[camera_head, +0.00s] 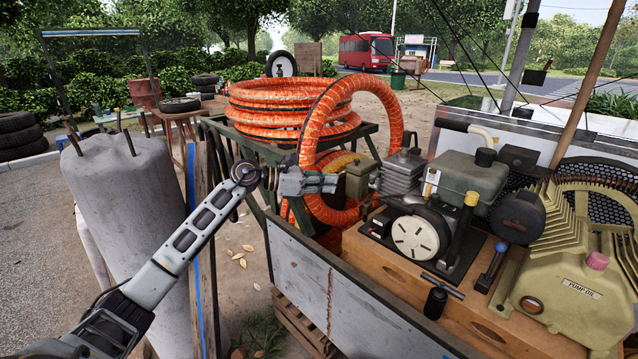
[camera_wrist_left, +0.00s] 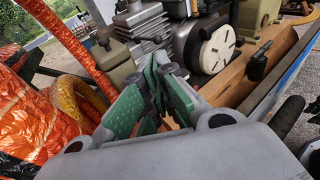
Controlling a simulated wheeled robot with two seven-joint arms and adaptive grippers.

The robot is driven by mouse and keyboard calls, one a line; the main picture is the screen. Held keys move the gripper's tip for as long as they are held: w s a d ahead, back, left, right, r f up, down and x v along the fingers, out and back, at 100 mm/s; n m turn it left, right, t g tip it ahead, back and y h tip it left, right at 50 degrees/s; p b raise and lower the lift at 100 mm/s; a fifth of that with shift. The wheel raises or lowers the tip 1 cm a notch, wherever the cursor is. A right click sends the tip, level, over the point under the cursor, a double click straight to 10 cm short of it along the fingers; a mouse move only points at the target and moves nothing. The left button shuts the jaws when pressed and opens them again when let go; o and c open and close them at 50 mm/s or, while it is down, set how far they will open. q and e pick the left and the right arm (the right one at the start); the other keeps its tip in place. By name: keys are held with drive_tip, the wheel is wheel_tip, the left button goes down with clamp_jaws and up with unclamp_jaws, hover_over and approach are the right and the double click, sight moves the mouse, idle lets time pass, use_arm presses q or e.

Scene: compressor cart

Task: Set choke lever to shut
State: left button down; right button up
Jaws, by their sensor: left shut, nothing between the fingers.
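The small engine with a white round starter cover (camera_head: 415,237) sits on the cart. The cover also shows in the left wrist view (camera_wrist_left: 217,50). I cannot clearly make out the choke lever; the left end of the engine, with a khaki box (camera_head: 357,180) and finned cylinder (camera_head: 402,172), is partly behind my gripper. My left gripper (camera_head: 333,184) reaches in from the left and its tips are close to that box; I cannot tell if they touch. In the left wrist view its green-padded fingers (camera_wrist_left: 163,78) are shut and empty, pointing at the engine. My right gripper is out of view.
Orange hose coils (camera_head: 290,105) rise behind my left gripper, and one loop hangs beside it. A beige pump (camera_head: 575,290) stands at the right of the cart. The grey cart side panel (camera_head: 325,290) runs below. A grey concrete cylinder (camera_head: 130,220) stands left.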

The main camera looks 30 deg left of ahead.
use_arm(q)
approach(375, 178)
wheel_tip(375, 178, down, 2)
drive_tip(key=d, duration=0.2)
drive_tip(key=x, duration=0.2)
drive_tip(key=shift+w+d+f, duration=0.2)
drive_tip(key=shift+d+f, duration=0.05)
drive_tip(key=shift+d, duration=0.05)
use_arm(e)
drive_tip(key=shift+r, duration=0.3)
use_arm(q)
drive_tip(key=shift+d, duration=0.1)
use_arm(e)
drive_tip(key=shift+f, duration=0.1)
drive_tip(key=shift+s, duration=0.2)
